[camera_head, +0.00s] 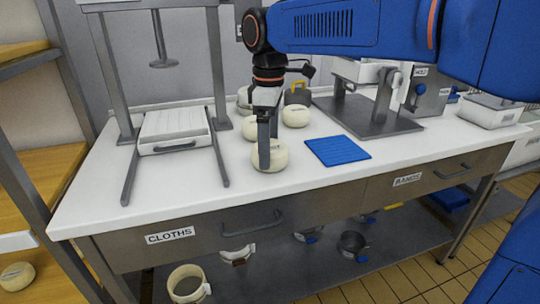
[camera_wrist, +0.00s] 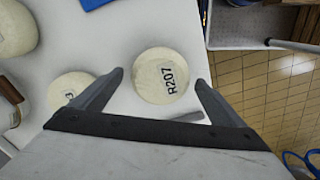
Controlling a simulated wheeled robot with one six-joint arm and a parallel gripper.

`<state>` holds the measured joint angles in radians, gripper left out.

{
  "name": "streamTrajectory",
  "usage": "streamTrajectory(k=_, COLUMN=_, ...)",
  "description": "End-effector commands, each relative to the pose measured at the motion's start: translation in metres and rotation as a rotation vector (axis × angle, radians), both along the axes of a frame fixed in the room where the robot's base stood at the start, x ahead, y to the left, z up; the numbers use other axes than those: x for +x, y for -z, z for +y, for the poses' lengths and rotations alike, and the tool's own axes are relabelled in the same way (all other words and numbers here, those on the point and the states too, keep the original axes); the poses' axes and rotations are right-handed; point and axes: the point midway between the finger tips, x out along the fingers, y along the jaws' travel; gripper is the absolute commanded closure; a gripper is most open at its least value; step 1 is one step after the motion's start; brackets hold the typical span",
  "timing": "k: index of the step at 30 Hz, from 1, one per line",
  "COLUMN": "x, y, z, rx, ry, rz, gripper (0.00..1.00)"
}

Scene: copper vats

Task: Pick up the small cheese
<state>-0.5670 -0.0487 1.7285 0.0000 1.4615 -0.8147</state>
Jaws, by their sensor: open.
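A round cream cheese (camera_head: 279,158) stands near the front edge of the white worktop, directly under my gripper (camera_head: 264,164). In the wrist view this cheese (camera_wrist: 158,66) carries the label R207 and shows between the tips of my open gripper (camera_wrist: 159,78). Nothing is gripped; I cannot tell whether a finger touches it. A second cheese (camera_wrist: 66,86) lies left of the left finger, partly hidden by it. A larger-looking cheese (camera_wrist: 14,30) is cut off at the upper left. In the head view, other cheeses (camera_head: 295,116) (camera_head: 249,129) stand behind the gripper.
A blue mat (camera_head: 338,150) lies right of the cheese. A press frame with a tray (camera_head: 173,134) stands to the left. A grey metal stand (camera_head: 370,119) is at the back right. The worktop's front edge is close, with drawers (camera_head: 250,218) below.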

Motion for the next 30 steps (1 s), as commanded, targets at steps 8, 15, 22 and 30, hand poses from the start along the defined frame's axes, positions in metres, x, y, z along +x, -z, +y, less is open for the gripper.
streamTrajectory(k=8, x=-0.001, y=0.026, z=-0.001, rx=0.000, ry=0.000, rz=0.000, gripper=0.07)
streamTrajectory(k=15, x=-0.001, y=0.027, z=-0.001, rx=0.000, ry=0.000, rz=0.000, gripper=0.09)
streamTrajectory(k=22, x=-0.001, y=0.027, z=-0.001, rx=0.000, ry=0.000, rz=0.000, gripper=0.64)
streamTrajectory(k=30, x=0.000, y=0.024, z=-0.001, rx=0.001, ry=0.000, rz=-0.001, gripper=0.63)
